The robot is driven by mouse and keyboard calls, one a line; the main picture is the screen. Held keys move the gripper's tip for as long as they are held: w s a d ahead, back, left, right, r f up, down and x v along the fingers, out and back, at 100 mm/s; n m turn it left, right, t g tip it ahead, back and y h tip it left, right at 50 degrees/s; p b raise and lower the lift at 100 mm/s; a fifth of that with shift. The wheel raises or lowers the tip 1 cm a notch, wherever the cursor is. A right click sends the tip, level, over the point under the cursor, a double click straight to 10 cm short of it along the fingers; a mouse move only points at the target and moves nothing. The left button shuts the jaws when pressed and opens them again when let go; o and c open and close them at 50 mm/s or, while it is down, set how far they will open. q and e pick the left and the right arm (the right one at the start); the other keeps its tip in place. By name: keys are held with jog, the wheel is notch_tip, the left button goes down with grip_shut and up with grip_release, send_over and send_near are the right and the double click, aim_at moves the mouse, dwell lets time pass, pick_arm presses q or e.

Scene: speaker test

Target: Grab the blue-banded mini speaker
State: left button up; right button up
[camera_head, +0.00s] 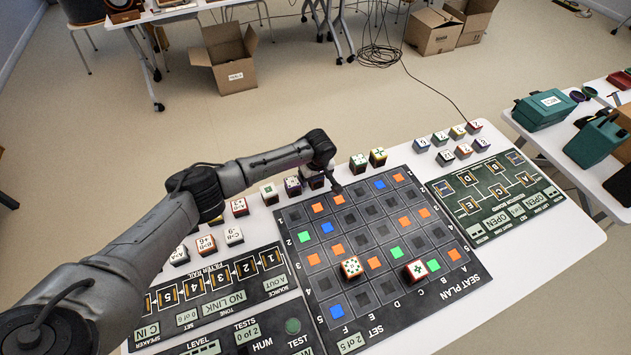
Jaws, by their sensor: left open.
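Several small cube speakers with marked tops stand around the dark boards on the white table. One with a blue-looking band, a likely blue-banded mini speaker (421,146), stands at the left end of the back right group; its band is too small to be certain. My left gripper (336,187) is at the back edge of the seat plan board, left of that group and apart from it. It is open and holds nothing that I can see. Dark purplish cubes (293,186) stand just left of it, one partly hidden by my wrist. My right gripper is not in view.
The seat plan board (424,315) bears a red-and-green cube (351,267) and another red-edged cube (416,270). A panel with lettered slots (490,190) lies at right, the filter rail panel (222,284) at left. Green cases (544,110) stand on a separate right table.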

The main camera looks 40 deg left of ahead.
pick_arm(q)
jog(key=shift+f, duration=0.2)
jog(key=c, duration=1)
jog(key=shift+c, duration=0.2)
